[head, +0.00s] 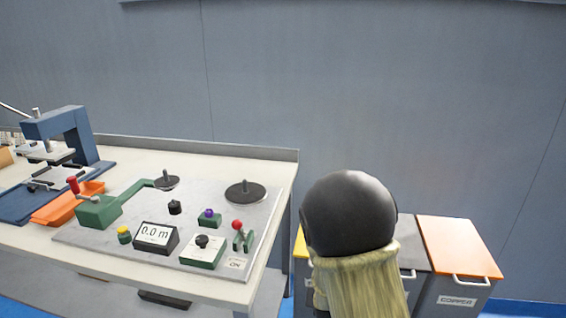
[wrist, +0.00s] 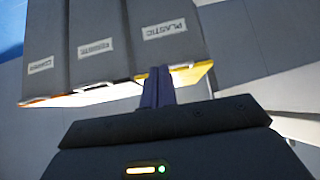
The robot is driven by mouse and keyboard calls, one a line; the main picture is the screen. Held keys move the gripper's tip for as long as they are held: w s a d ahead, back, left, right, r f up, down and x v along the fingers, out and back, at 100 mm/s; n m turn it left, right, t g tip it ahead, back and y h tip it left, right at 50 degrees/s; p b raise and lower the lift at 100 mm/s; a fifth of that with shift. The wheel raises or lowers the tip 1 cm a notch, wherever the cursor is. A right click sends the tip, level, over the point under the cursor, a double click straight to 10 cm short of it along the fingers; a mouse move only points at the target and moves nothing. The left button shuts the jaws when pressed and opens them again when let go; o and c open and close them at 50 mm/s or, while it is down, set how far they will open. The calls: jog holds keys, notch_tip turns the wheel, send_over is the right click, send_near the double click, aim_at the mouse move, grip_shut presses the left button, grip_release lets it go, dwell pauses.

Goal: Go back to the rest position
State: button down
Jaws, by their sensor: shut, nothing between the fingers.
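My gripper (wrist: 159,85) is shut and empty in the wrist view, its two dark fingers side by side. They show in front of the edge of a row of grey bins, and nothing is between them. I cannot tell how far they are from the bins. In the head view, my arm shows as a dark rounded joint and a beige link right of the bench, and my gripper is hidden. The coil winder stands on the bench with a green crank box (head: 98,212), a black disc (head: 245,193) and a display (head: 156,237) reading about 0.0 m.
The bench (head: 215,148) fills the left, with a blue press (head: 58,123) and an orange tray (head: 68,205). Lidded bins stand right of it; one orange lid (head: 458,247) tops the bin labelled COPPER. A bin labelled PLASTIC (wrist: 165,32) shows in the wrist view. A grey wall (head: 350,80) stands behind.

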jog(key=s+d+r+n+g+y+p, duration=0.1)
jog(key=s+r+g, duration=0.25)
jog(key=s, duration=0.45)
jog(key=s+d+r+n+g+y, duration=0.1)
jog(key=s+r+n+g, duration=0.15)
jog(key=s+r, duration=0.45)
jog(key=w+p+v, duration=0.2)
jog(key=p+v, duration=1.1)
jog(key=p, duration=0.1)
jog(key=w+a+r+p+v, duration=0.1)
jog(key=w+p+v, duration=0.1)
jog(key=p+v, duration=1)
jog(key=m+p, duration=0.1)
jog(key=p, duration=0.1)
jog(key=shift+w+r+p, duration=0.15)
jog(key=shift+r+p, duration=0.2)
jog(key=shift+r, duration=0.05)
jog(key=shift+a, duration=0.1)
